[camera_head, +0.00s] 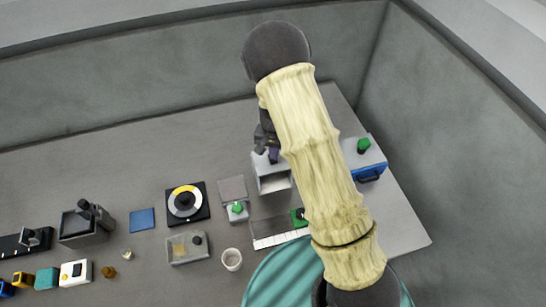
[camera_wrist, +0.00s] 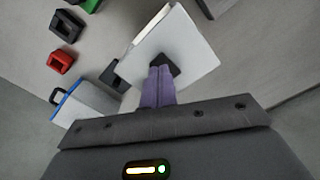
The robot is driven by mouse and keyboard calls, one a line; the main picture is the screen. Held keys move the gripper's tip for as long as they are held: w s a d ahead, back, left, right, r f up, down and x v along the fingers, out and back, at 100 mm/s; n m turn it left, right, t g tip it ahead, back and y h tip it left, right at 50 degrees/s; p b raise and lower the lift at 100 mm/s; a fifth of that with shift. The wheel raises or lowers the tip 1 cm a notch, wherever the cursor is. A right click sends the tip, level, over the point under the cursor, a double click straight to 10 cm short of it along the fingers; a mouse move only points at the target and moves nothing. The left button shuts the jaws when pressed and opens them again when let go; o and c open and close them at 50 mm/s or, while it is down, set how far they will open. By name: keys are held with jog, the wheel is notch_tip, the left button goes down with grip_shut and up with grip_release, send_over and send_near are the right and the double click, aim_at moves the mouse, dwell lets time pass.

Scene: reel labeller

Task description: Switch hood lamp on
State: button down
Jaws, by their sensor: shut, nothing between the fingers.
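The hood is probably the grey box with a pale front opening (camera_head: 272,184), standing in the middle right of the bench in the head view. In the wrist view a white panel (camera_wrist: 196,48) with a dark square patch (camera_wrist: 172,62) lies ahead of my fingers; I take it for the hood's top and its switch. My gripper (camera_head: 272,156) is at the top of this box, partly hidden behind my arm. In the wrist view its purple fingers (camera_wrist: 159,70) are together and empty, with their tips over or against the dark patch. I cannot tell whether they touch it.
A blue-and-grey case with a green knob (camera_head: 364,160) stands right of my arm. A dial plate (camera_head: 187,203), a small green-knobbed box (camera_head: 236,210), a white cup (camera_head: 231,260) and a keyed strip (camera_head: 280,239) stand left and in front. Walls close the back and right.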

jog(key=shift+f+b, duration=0.6)
jog(key=shift+f, duration=0.25)
dwell(0.5)
jog(key=shift+r+p, duration=2.65)
jog(key=shift+r, duration=0.9)
jog(key=s+d+r+n+t+b, duration=0.1)
jog(key=s+d+r+b, duration=0.3)
jog(key=s, duration=0.4)
jog(key=s+d+r+n+t+b, duration=0.1)
jog(key=s+d+r+n+b, duration=0.1)
jog(key=s+d+b, duration=0.4)
jog(key=s+r, duration=0.1)
jog(key=s, duration=0.2)
jog(key=shift+s+d+r+n+t, duration=0.15)
jog(key=shift+d+r+n+t, duration=0.15)
jog(key=shift+r+n, duration=0.1)
